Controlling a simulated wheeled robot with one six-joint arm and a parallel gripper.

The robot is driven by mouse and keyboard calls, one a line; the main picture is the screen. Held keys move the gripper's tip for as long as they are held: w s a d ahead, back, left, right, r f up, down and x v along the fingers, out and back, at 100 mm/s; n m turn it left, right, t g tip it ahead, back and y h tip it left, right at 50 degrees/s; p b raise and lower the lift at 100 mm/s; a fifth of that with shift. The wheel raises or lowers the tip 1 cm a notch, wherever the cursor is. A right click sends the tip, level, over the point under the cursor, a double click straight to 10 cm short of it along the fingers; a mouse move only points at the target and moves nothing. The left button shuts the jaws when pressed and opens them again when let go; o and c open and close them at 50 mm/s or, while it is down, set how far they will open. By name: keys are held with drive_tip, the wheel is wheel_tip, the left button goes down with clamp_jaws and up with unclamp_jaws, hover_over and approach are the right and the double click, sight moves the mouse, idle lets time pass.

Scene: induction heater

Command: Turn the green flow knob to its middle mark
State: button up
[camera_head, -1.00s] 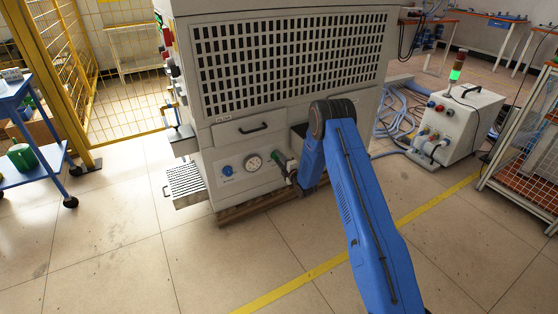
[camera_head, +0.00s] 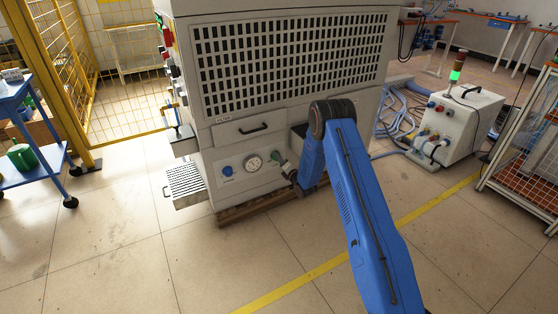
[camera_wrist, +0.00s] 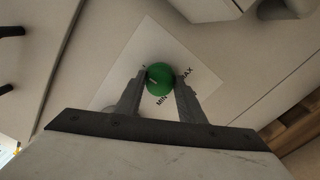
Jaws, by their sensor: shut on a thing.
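The green flow knob (camera_wrist: 158,82) is round and sits on a white label plate (camera_wrist: 150,40) in the wrist view. The words MIN and MAX show beside it. A short pale mark lies on the left part of the knob's face. Which scale mark it points at cannot be made out. My gripper (camera_wrist: 161,76) has one finger on each side of the knob and is shut on it. In the head view my gripper (camera_head: 285,168) is at the lower front panel of the grey machine (camera_head: 240,180), mostly hidden by my blue arm.
A round gauge (camera_head: 253,163) and a blue knob (camera_head: 227,171) sit left of my gripper on the same panel. A drawer with a black handle (camera_head: 254,128) is just above. Open floor (camera_head: 130,250) lies in front and left.

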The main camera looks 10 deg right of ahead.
drive_tip(key=shift+s+f, duration=0.1)
drive_tip(key=shift+f, duration=0.05)
drive_tip(key=o, duration=1)
drive_tip(key=shift+o, duration=0.2)
drive_tip(key=v, duration=1.7)
drive_tip(key=shift+s, duration=0.15)
